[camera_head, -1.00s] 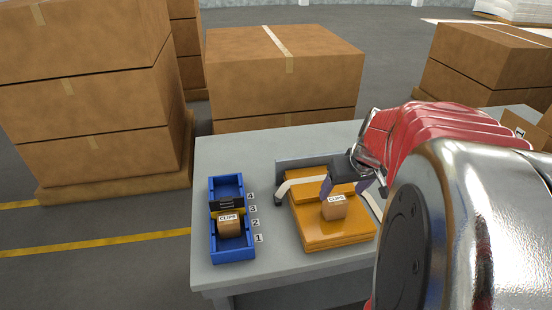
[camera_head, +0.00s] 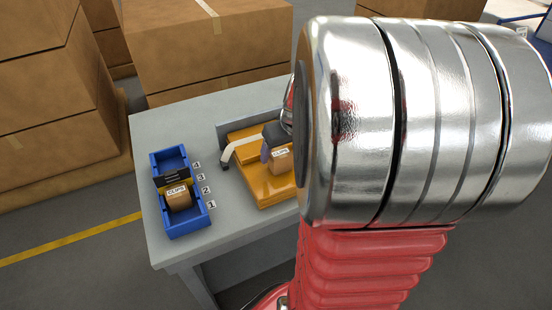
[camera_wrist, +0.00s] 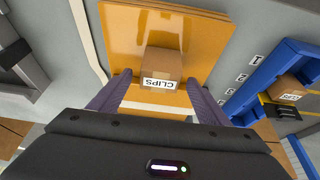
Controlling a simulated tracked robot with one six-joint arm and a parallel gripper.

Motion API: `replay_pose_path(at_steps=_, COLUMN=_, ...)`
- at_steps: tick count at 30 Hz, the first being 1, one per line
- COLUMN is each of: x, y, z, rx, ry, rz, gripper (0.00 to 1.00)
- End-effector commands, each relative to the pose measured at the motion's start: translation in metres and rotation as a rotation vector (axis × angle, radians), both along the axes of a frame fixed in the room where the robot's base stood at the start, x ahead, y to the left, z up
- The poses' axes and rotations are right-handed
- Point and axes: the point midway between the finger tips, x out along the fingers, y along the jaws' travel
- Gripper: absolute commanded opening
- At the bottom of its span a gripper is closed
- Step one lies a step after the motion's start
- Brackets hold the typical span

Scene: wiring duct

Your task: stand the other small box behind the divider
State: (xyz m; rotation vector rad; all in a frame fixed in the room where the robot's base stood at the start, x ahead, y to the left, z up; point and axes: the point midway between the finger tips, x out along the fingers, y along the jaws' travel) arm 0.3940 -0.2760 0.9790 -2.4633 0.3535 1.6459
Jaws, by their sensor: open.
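A small brown box labelled CLIPS (camera_head: 281,161) rests on an orange stack (camera_head: 264,190). In the wrist view, the box (camera_wrist: 163,64) lies just ahead of and between the fingertips of my gripper (camera_wrist: 158,78), which is open. My gripper (camera_head: 272,146) is partly hidden behind my arm in the head view. Another CLIPS box (camera_head: 179,200) sits in the blue tray (camera_head: 188,227), on the near side of the black divider (camera_head: 172,175). The tray's far compartment, behind the divider, looks empty. The wrist view also shows the tray box (camera_wrist: 287,88) and the divider (camera_wrist: 283,112) at the right.
Number labels 1 to 4 (camera_head: 203,190) run along the tray's right side on the grey table (camera_head: 160,128). A grey-white curved strip (camera_head: 238,150) lies by the orange stack. Large cartons (camera_head: 205,45) stand behind the table. My arm covers the right side.

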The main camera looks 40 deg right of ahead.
Motion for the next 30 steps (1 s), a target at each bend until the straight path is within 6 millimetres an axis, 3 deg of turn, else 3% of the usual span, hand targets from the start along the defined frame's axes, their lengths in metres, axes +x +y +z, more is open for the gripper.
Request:
replay_pose_path(at_steps=7, x=-0.0002, y=-0.0001, z=0.0001, rx=0.0, ry=0.0, rz=0.0, gripper=0.7)
replay_pose_path(at_steps=27, x=-0.0003, y=-0.0003, z=0.0003, rx=0.0, ry=0.0, rz=-0.001, gripper=0.23)
replay_pose_path(at_steps=30, x=-0.0003, y=-0.0003, z=0.0003, rx=0.0, ry=0.0, rz=0.0, gripper=0.22)
